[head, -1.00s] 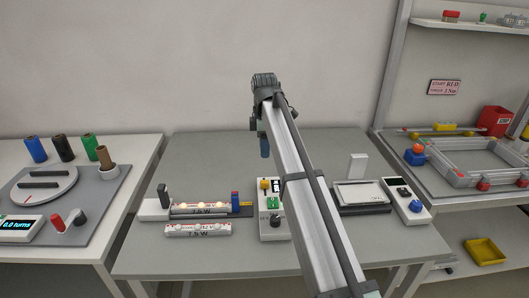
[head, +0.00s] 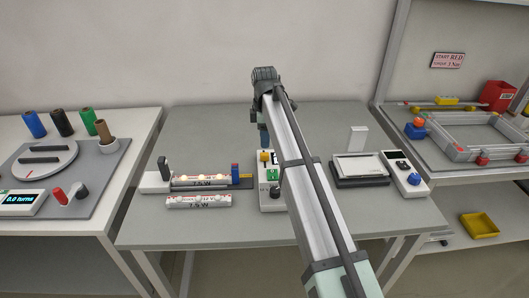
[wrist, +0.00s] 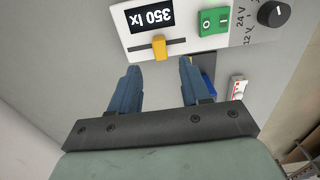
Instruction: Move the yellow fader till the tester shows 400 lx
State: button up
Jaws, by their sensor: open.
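The yellow fader (wrist: 159,48) sits in a dark slot on the white control unit (wrist: 200,42). In the wrist view its slot runs left and right, with free slot on both sides. The display (wrist: 150,16) above it reads 350 lx. My gripper (wrist: 159,67) is open, its blue fingers on either side of the fader's line and apart from it. The fader lies just beyond the fingertips, about midway between them. In the head view my gripper (head: 263,140) hangs close above and behind the yellow fader (head: 265,156). My arm hides part of the unit's right side there.
A green switch (wrist: 212,22) and a black dial (wrist: 273,13) sit on the same unit. The lamp fixture (head: 210,180) stands left, with a loose lamp strip (head: 198,201) in front. A grey tray (head: 360,168) stands right. The table front is clear.

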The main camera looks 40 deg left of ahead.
aim_at(264, 153)
notch_tip(264, 153, down, 7)
jog(key=shift+f, duration=0.15)
dwell(0.4)
grip_shut()
dwell(0.3)
jog(key=shift+a, duration=0.1)
